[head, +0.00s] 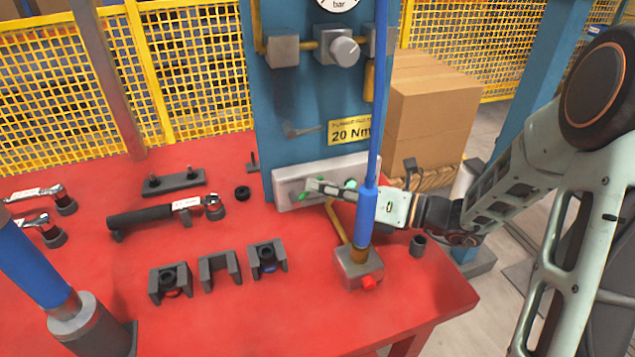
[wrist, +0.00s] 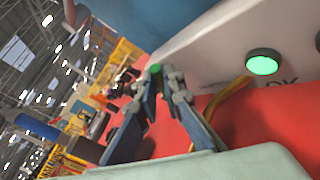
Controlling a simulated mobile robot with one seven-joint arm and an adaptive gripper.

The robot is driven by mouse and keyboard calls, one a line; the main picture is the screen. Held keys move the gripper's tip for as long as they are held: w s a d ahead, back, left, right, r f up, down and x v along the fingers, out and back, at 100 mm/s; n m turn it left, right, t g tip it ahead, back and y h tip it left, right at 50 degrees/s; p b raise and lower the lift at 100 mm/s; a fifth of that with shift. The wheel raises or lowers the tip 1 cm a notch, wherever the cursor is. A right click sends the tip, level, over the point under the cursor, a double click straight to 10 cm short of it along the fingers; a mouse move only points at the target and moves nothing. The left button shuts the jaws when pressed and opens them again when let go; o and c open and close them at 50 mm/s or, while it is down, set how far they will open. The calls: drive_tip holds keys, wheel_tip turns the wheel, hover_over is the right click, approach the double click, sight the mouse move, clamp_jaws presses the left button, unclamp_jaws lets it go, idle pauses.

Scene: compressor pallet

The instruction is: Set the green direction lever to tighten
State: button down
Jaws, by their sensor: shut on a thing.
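The green direction lever (wrist: 155,68) shows only as a small green end between my fingertips in the wrist view. In the head view a bit of the green lever (head: 303,197) shows at the fingertips, in front of the pale grey panel (head: 288,190) at the foot of the blue column. My gripper (head: 313,187) reaches leftward across that panel, behind the blue hose. In the wrist view its fingers (wrist: 159,80) close together on the lever. The lever's pivot and its markings are hidden, so I cannot tell its setting.
A green lit button (wrist: 262,62) sits on the panel. The blue hose and handle (head: 365,215) stand in front of my wrist, above a grey block (head: 352,264) with a red knob. A black wrench (head: 150,216) and holders (head: 218,270) lie on the red table (head: 210,325).

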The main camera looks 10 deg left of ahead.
drive_tip(key=shift+d+f+m+y, duration=0.1)
drive_tip(key=shift+f+m+y, duration=0.1)
drive_tip(key=shift+m+y, duration=0.1)
drive_tip(key=shift+w, duration=0.1)
drive_tip(key=c, duration=2.3)
unclamp_jaws()
wheel_tip(320, 180, up, 10)
drive_tip(key=shift+c, duration=0.6)
